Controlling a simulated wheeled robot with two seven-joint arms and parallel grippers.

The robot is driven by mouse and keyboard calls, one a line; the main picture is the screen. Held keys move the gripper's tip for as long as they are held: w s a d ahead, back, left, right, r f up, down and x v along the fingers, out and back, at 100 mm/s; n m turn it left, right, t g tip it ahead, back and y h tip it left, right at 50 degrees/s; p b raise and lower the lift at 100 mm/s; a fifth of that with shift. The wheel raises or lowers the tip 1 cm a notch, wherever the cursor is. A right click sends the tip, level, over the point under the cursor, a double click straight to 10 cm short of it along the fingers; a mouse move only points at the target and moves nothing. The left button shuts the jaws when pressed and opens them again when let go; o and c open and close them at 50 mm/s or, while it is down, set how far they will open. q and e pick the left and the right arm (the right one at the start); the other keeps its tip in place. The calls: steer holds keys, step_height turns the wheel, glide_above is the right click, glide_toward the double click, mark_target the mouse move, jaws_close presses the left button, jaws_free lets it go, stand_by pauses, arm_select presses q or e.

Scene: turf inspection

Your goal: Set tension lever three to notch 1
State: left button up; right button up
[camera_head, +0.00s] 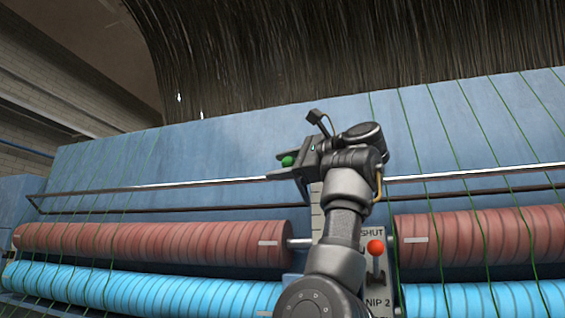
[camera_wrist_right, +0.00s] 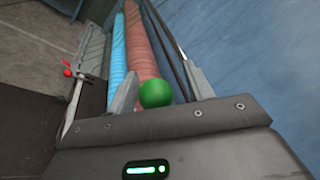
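A green ball knob (camera_head: 288,160) shows at my right gripper (camera_head: 284,167) in the head view. In the right wrist view the green knob (camera_wrist_right: 157,93) lies between the two fingers of the right gripper (camera_wrist_right: 160,88). It is close to the left finger, and a gap shows to the right finger, so the gripper looks open around it. The knob's stem is hidden, and I cannot read which lever or notch it is. A pale marked plate (camera_head: 317,205) shows partly behind my right arm. My left gripper is not in view.
An orange-red knob lever (camera_head: 376,247) stands on a panel reading SHUT and NIP 2, close beside my right arm. Red rollers (camera_head: 160,243) and blue rollers (camera_head: 150,290) run across the front. A metal rail (camera_head: 170,186) and green strands cross the blue sloping panel (camera_head: 220,150).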

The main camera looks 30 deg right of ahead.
steer(key=shift+s+d+f+b, duration=0.1)
steer(key=shift+s+b, duration=0.4)
steer(key=b+v, duration=0.4)
steer(key=v, duration=0.5)
steer(key=shift+s+d, duration=0.25)
steer(key=shift+d, duration=0.1)
